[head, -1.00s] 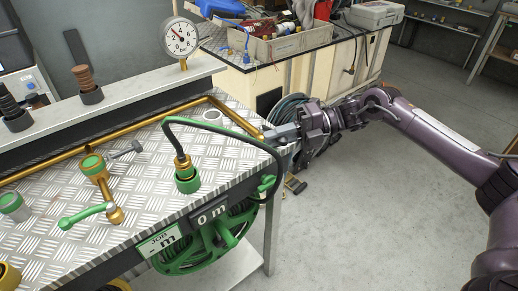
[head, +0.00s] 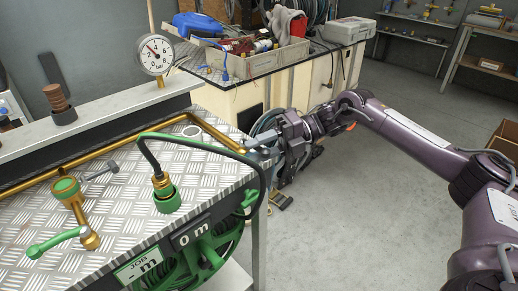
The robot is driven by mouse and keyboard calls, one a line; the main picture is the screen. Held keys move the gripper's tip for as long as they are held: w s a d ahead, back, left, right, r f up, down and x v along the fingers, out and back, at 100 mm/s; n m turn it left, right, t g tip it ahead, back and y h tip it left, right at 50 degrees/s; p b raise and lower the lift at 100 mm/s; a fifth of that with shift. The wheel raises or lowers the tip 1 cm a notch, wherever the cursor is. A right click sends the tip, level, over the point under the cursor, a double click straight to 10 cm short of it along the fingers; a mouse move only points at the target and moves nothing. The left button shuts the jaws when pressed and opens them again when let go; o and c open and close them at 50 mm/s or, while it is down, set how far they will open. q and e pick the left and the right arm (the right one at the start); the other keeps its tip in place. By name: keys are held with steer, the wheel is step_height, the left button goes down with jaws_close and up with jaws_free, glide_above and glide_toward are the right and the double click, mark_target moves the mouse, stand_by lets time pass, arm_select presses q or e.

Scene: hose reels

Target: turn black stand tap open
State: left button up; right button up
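On the bench's brass pipework I see a tap with a green cap (head: 66,188) and a grey lever (head: 102,171) pointing right. Below it, a green lever handle (head: 57,241) points left from a brass fitting. No tap is clearly marked as the black stand's, so I cannot tell which one it is. My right gripper (head: 262,155) is at the bench's right edge, close to the black hose and well right of both handles. Its fingers point left; their gap is not clear. My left gripper is out of view.
A green hose reel (head: 205,257) hangs on the bench front. Its black hose (head: 210,146) arches to a green coupling (head: 166,198). A pressure gauge (head: 155,54) stands at the back, near zero on its dial as far as I can tell.

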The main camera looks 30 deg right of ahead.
steer(key=shift+d, duration=0.2)
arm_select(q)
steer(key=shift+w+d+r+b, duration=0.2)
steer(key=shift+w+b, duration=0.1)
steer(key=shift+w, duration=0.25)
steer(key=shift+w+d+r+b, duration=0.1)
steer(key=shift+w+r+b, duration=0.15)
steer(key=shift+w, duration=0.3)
arm_select(e)
steer(key=d+r, duration=0.1)
steer(key=d, duration=0.6)
steer(key=shift+s+d+r, duration=0.15)
steer(key=shift+s+r, duration=0.05)
steer(key=shift+s, duration=0.1)
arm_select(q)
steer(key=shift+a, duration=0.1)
